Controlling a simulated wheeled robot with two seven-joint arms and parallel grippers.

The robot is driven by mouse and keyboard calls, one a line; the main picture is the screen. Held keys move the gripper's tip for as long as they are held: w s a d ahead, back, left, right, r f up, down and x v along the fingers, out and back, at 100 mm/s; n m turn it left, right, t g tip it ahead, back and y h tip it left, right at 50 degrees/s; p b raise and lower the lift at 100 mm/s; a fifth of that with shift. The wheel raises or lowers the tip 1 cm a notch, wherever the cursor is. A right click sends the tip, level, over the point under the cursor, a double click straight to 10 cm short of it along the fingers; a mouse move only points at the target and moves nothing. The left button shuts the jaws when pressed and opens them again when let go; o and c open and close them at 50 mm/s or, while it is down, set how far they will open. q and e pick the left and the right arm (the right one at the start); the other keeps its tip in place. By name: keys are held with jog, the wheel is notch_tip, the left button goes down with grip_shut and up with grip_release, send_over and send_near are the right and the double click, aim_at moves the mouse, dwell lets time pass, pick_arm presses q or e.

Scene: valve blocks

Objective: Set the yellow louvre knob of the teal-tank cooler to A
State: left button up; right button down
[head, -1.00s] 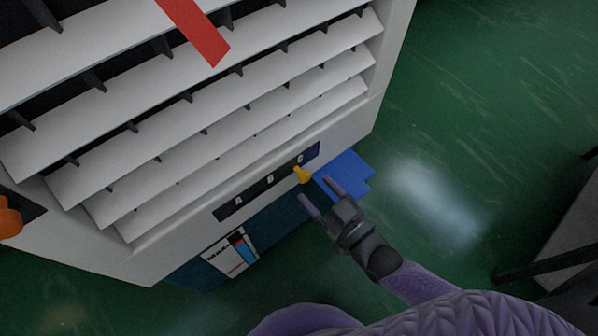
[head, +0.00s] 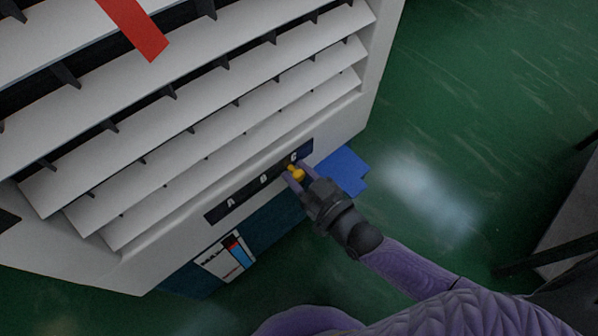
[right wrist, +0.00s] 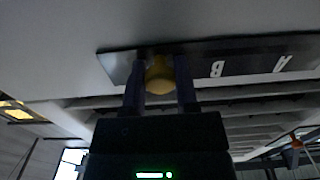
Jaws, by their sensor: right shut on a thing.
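The white cooler (head: 150,255) has a teal tank (head: 275,222) below its louvres. The yellow louvre knob (head: 296,174) sits on a dark strip (head: 240,199) lettered A, B and C, at the C end. My right gripper (head: 297,176) is at the knob with a finger on each side, shut on it. In the right wrist view the yellow knob (right wrist: 160,76) is between the two purple fingers, and the letters B and A show along the strip to its right. The C is not visible there. My left gripper is not in view.
A blue flat piece (head: 343,170) lies on the green floor (head: 480,90) beside the cooler's right corner. A red strip (head: 135,25) hangs over the upper louvres.

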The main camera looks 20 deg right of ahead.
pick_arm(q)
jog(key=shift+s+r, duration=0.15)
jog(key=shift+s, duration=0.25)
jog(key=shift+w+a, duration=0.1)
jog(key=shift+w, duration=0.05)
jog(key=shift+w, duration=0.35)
